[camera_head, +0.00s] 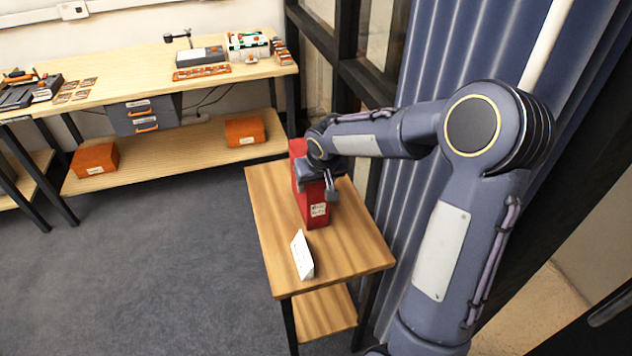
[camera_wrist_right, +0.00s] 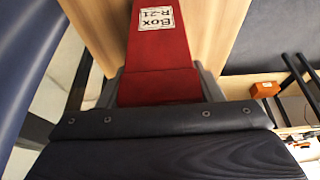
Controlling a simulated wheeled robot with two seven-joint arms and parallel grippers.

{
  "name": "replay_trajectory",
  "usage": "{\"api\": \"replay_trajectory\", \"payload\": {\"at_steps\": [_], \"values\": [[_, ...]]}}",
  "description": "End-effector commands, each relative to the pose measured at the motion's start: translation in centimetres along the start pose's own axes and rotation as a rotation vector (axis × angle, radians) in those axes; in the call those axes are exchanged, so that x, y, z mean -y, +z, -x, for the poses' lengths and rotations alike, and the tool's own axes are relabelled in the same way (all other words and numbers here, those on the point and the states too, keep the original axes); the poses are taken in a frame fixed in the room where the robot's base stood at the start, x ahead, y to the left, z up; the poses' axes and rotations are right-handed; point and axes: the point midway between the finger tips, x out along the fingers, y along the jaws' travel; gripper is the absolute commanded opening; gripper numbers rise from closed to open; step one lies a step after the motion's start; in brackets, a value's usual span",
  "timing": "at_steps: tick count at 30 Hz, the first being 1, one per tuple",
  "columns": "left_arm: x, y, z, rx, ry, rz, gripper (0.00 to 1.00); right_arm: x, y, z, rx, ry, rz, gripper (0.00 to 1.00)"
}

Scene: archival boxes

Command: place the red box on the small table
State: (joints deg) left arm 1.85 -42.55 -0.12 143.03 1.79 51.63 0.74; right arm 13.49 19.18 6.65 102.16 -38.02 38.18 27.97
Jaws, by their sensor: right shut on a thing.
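The red box (camera_head: 315,206) stands upright on the small wooden table (camera_head: 272,208), toward its back part. A white label on its narrow front face reads "Box R-21" in the right wrist view. My right gripper (camera_head: 318,188) is at the upper part of the box, with a finger on each side of it. In the right wrist view the red box (camera_wrist_right: 157,60) lies between the fingers (camera_wrist_right: 160,88), which are shut on it. The box's base seems to be at the tabletop, but I cannot tell whether it bears weight there. My left gripper is not in view.
A white folded card (camera_head: 302,255) stands near the table's front. A long workbench (camera_head: 130,85) with tools stands behind at left, with orange boxes (camera_head: 95,160) on its lower shelf. A blue corrugated wall (camera_head: 440,60) is close on the right. Open carpet lies at left.

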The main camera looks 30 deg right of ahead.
Motion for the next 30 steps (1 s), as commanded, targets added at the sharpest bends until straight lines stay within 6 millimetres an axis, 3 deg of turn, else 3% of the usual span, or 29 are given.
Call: {"api": "replay_trajectory", "payload": {"at_steps": [1, 6, 17, 30], "values": [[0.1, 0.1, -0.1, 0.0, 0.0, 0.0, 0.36, 0.0, 0.0, -0.1, 0.0, 0.0, 0.0, 0.62], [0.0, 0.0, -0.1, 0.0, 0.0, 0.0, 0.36, 0.0, 0.0, -0.1, 0.0, 0.0, 0.0, 0.82], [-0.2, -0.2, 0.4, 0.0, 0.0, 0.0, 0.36, 0.0, -0.2, 0.6, -0.001, 0.0, 0.0, 0.82], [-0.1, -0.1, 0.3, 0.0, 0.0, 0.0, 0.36, 0.0, -0.2, 9.2, -0.005, -0.001, -0.001, 0.82]]}}
